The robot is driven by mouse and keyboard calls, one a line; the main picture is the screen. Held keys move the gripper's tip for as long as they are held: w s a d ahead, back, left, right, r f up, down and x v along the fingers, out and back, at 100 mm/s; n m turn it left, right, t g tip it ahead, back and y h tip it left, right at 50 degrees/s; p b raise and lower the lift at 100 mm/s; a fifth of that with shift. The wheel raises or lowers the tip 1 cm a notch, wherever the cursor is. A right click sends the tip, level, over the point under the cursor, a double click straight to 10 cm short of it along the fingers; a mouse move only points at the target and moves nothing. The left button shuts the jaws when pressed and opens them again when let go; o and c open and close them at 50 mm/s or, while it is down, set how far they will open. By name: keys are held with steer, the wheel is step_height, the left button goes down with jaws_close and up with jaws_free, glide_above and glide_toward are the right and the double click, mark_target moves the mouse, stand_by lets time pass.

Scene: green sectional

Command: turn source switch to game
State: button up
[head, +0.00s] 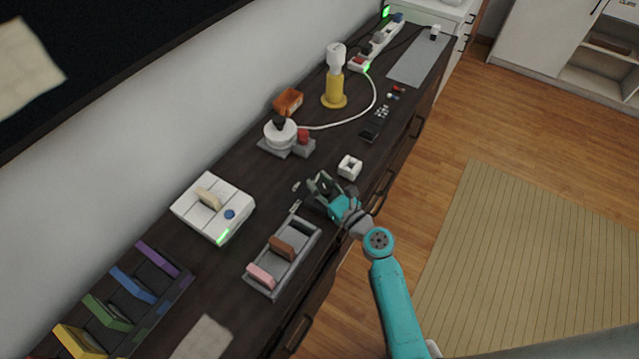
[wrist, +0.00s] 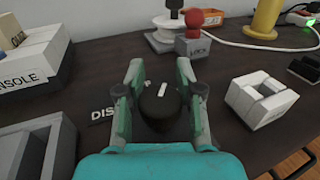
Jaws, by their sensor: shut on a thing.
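A dark round knob (wrist: 160,108) with a white pointer mark stands on the dark counter in the wrist view; I take it to be the source switch. Its pointer points away from me, tilted slightly right. My gripper (wrist: 160,80) has a finger on each side of the knob and is shut on it. White lettering starting "DIS" (wrist: 103,113) lies left of the knob, partly hidden by the left finger. Another small white mark shows behind the knob, but no "game" label is readable. In the head view my gripper (head: 322,190) covers most of the knob.
A white block with a square opening (wrist: 262,101) stands close right. A grey block marked LOCK with a red knob (wrist: 203,19) is behind. The white console box (head: 190,212) and a grey slotted tray (head: 252,276) stand left. The counter's front edge is near.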

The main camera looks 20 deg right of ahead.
steer(key=shift+m+h, duration=0.3)
steer(key=shift+h, duration=0.2)
steer(key=o, duration=0.9)
steer(key=shift+s, duration=0.1)
steer(key=v, duration=1.2)
steer(key=shift+f, duration=0.1)
